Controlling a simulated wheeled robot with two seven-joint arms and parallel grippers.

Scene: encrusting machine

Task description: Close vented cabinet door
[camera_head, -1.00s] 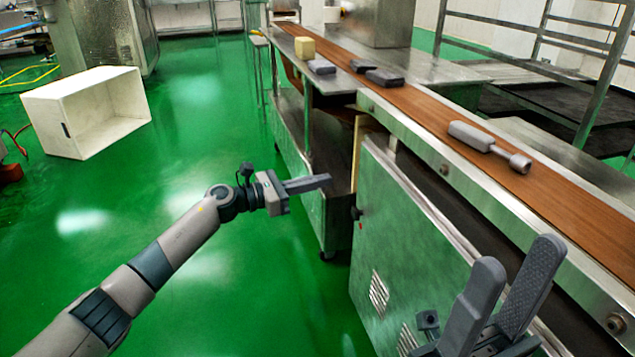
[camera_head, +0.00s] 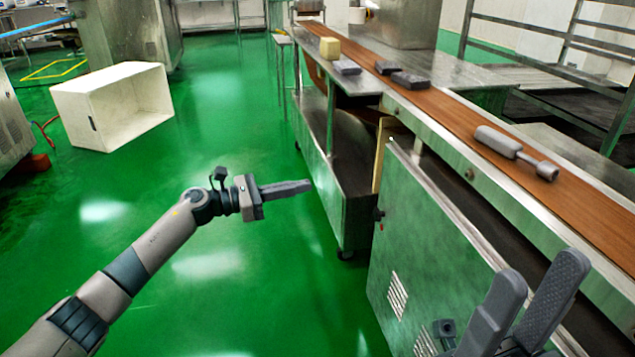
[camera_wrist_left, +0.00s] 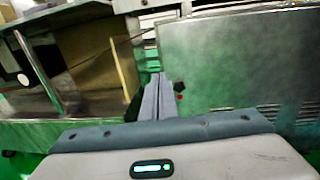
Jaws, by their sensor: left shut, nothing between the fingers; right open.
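The vented cabinet door (camera_head: 428,240) is a metal panel with louvred vents (camera_head: 397,296) low on it and a small dark knob with a red spot (camera_head: 379,216) near its far edge. The door stands partly open, its top edge apart from the machine frame. It also shows in the left wrist view (camera_wrist_left: 235,65). My left gripper (camera_head: 308,186) is shut and empty, left of the door's far edge and apart from it. In the left wrist view its fingers (camera_wrist_left: 154,96) point beside the knob. My right gripper (camera_head: 540,300) is open and empty, in front of the door's near part.
The brown conveyor belt (camera_head: 460,118) runs above the door, with a grey tool (camera_head: 515,150) and dark blocks (camera_head: 410,80) on it. A metal cart (camera_head: 325,170) stands beyond the door. A white open box (camera_head: 112,105) lies on the green floor at left; floor between is clear.

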